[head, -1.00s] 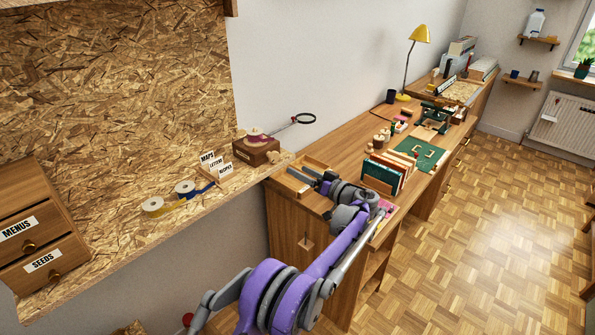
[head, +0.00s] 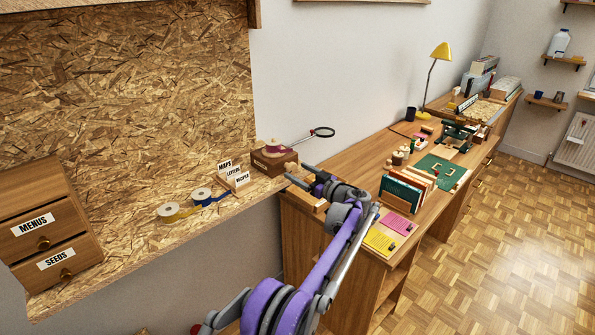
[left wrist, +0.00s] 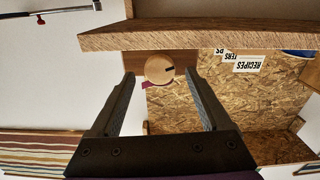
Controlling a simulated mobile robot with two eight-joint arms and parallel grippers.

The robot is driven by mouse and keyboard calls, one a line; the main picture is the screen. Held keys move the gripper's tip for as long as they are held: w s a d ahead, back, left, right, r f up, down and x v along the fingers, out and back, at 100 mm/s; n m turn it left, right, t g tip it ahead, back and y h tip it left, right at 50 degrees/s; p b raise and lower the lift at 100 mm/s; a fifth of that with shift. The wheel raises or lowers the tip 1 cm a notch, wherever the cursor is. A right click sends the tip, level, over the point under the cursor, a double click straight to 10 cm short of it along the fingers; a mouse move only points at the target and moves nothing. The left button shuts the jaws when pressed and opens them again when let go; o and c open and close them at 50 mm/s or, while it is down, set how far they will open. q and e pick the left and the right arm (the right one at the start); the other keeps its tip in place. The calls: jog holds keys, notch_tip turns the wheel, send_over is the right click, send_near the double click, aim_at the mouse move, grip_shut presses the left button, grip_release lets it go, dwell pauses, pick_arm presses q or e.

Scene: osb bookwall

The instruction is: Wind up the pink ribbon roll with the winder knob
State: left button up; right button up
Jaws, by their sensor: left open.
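The pink ribbon roll (head: 272,148) sits on a brown wooden winder box (head: 275,165) at the right end of the chipboard shelf. In the left wrist view the round wooden winder knob (left wrist: 159,68), with a dark mark, appears between the fingertips. A bit of the pink roll (left wrist: 148,85) shows beside it, mostly hidden. My left gripper (head: 298,173) is open and empty beside the box's right end; its fingers (left wrist: 159,74) point towards the knob, and I see no contact. My right gripper is out of view.
The workbench (head: 360,167) with upright books (head: 402,190) is at right.

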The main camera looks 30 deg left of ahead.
pick_arm(q)
jog(key=shift+w+a, duration=0.2)
jog(key=shift+a, duration=0.4)
grip_shut()
